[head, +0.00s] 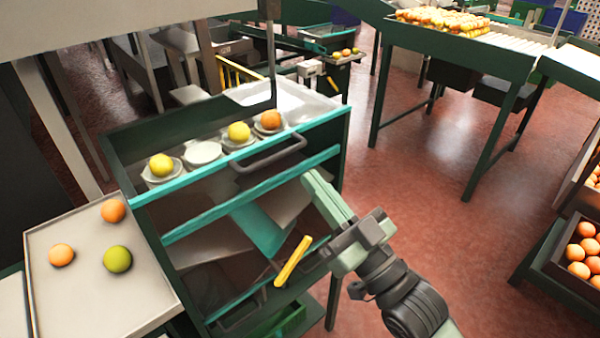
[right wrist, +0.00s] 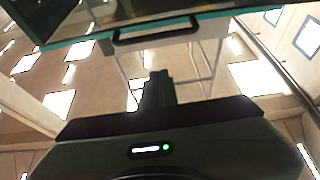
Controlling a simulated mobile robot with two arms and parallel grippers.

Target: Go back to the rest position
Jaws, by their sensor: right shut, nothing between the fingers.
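My right gripper (head: 318,190) is in front of the green sorting stand (head: 152,235), near its teal rails at the right side. Its fingers are shut and empty. In the right wrist view the shut fingers (right wrist: 158,88) point toward a dark edge with a black handle (right wrist: 157,33). The stand's top row holds a yellow fruit (head: 162,165), an empty white cup (head: 203,152), another yellow fruit (head: 239,131) and an orange (head: 271,120). My left gripper does not show.
A tray (head: 85,226) at the left holds two oranges (head: 113,210) (head: 61,255) and a green fruit (head: 117,259). A yellow bar (head: 293,262) is beside my right gripper. A crate of oranges (head: 570,270) stands at the right. The red floor (head: 430,150) between is clear.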

